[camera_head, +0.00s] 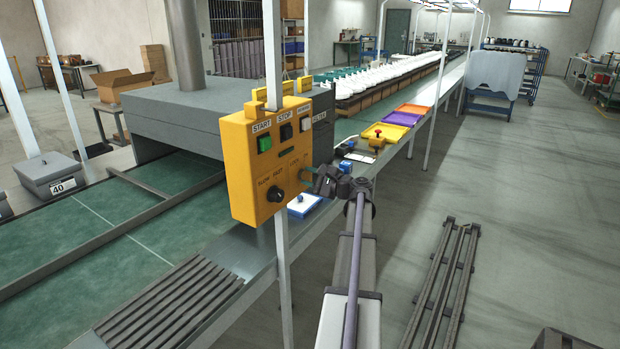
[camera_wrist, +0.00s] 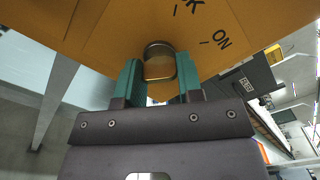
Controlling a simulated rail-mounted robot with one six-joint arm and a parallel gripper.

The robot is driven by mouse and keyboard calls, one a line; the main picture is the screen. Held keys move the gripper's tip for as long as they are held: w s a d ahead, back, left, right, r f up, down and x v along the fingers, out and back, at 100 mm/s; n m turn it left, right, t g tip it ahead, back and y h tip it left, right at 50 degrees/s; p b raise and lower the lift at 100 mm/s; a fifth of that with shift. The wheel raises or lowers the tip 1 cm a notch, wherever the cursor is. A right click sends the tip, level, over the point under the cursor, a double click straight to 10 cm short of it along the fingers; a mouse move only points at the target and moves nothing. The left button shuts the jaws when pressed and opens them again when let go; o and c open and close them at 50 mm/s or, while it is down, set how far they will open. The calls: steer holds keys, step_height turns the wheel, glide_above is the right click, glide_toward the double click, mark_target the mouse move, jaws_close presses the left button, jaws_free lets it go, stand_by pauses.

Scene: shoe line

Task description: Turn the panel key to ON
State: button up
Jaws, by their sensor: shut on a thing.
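The yellow control panel (camera_head: 240,180) hangs on a white post above the conveyor's near side. It carries a green button under START, a black button under STOP and a dark round knob (camera_head: 276,194) at its lower left. My gripper (camera_head: 312,177) is at the panel's lower right side. In the wrist view my gripper's teal fingertips (camera_wrist: 160,88) are shut on the key (camera_wrist: 159,68), a rounded metal piece against the panel face. The ON label (camera_wrist: 221,39) is printed to the right of the key. Which mark the key points to cannot be told.
The green conveyor belt (camera_head: 110,230) runs under a grey machine hood (camera_head: 200,110) behind the panel. Orange, purple and yellow trays (camera_head: 400,120) lie along the line's edge. Rails (camera_head: 440,280) lie on the floor at the right. The floor there is otherwise mostly clear.

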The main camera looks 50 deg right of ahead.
steer(key=o, duration=0.9)
steer(key=shift+o, duration=0.2)
steer(key=s, duration=1)
steer(key=shift+s+d, duration=0.4)
steer(key=shift+d, duration=0.05)
